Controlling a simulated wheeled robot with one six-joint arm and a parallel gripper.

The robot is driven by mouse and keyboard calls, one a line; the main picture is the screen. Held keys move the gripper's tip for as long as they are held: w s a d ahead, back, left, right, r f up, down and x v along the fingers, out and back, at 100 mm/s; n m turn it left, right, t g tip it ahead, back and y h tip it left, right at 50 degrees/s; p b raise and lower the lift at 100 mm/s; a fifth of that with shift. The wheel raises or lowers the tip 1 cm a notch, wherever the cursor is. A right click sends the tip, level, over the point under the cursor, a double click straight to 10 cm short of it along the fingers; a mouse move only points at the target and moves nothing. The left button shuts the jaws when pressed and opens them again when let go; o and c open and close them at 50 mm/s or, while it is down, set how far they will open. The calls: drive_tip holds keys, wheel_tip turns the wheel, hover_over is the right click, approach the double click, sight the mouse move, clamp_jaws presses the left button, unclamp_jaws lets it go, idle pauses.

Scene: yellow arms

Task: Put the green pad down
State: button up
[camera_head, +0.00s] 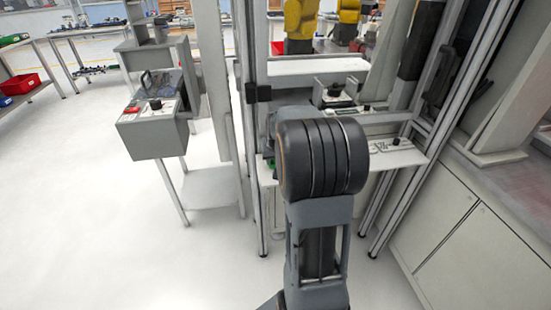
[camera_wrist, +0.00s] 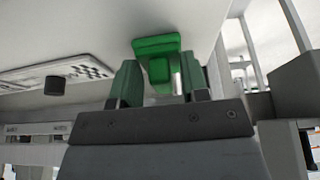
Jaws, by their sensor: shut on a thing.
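The green pad (camera_wrist: 157,46) shows in the wrist view, just beyond and between the fingertips of my gripper (camera_wrist: 160,78). My gripper is shut on it, with one dark green finger on each side. The pad is close to a pale flat surface (camera_wrist: 95,25); I cannot tell whether it touches it. In the head view my own arm hides the gripper. Only a small green spot (camera_head: 270,163) shows beside my arm, and I cannot tell whether it is the pad.
A bench (camera_head: 408,152) with small devices stands behind my arm, framed by upright metal posts (camera_head: 255,150). A control box (camera_head: 155,130) stands left. A cabinet (camera_head: 460,235) closes off the right. Yellow robot arms (camera_head: 300,20) stand behind. The floor at left is clear.

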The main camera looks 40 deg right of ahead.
drive_tip(key=o, duration=1.1)
drive_tip(key=shift+f, duration=0.15)
drive_tip(key=shift+c, duration=0.2)
drive_tip(key=shift+f, duration=0.1)
drive_tip(key=shift+f, duration=0.15)
drive_tip(key=p+v, duration=0.2)
drive_tip(key=v, duration=1.1)
drive_tip(key=s+a+f+n+y, duration=0.1)
drive_tip(key=s+a+f+n, duration=0.1)
drive_tip(key=s+a, duration=0.4)
drive_tip(key=s+a+f+n+g+y, duration=0.1)
drive_tip(key=s+a+f+n, duration=0.2)
drive_tip(key=a, duration=1.1)
drive_tip(key=s+f, duration=0.1)
drive_tip(key=s, duration=0.2)
drive_tip(key=shift+a+f, duration=0.3)
drive_tip(key=shift+f, duration=0.1)
